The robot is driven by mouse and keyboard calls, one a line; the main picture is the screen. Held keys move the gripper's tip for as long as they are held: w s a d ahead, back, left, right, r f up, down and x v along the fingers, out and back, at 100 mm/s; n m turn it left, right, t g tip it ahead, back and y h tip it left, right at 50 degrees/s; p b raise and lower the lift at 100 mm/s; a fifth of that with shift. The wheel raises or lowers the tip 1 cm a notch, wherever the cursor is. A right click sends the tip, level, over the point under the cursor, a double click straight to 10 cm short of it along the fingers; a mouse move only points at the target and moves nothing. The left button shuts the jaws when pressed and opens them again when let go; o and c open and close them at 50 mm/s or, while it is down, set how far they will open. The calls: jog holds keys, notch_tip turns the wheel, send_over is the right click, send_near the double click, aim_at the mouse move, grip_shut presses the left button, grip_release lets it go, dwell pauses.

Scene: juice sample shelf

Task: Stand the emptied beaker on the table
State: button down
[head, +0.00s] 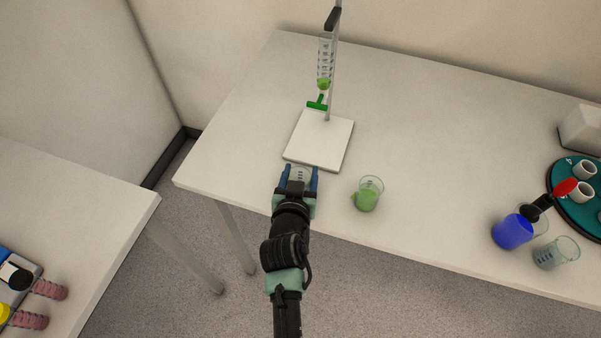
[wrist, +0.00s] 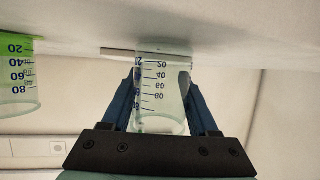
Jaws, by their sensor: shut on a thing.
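My gripper (head: 298,181) is shut on a clear, empty beaker (head: 299,173) near the front edge of the table (head: 235,150). In the wrist view, which is upside down, the beaker (wrist: 160,92) sits between the two blue fingers of the gripper (wrist: 163,100), with its blue scale facing me. It looks upright, with its base at or very close to the table top (wrist: 70,25); I cannot tell whether it touches.
A beaker of green liquid (head: 368,195) stands just right of my gripper. Behind is a white stand base (head: 320,140) with a burette (head: 325,62). A blue-filled beaker (head: 512,232), a clear beaker (head: 556,253) and a teal tray (head: 566,203) are at right. The table's left part is clear.

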jog(key=shift+f, duration=0.2)
jog(key=shift+c, duration=0.8)
grip_release()
jog(key=shift+r, duration=0.15)
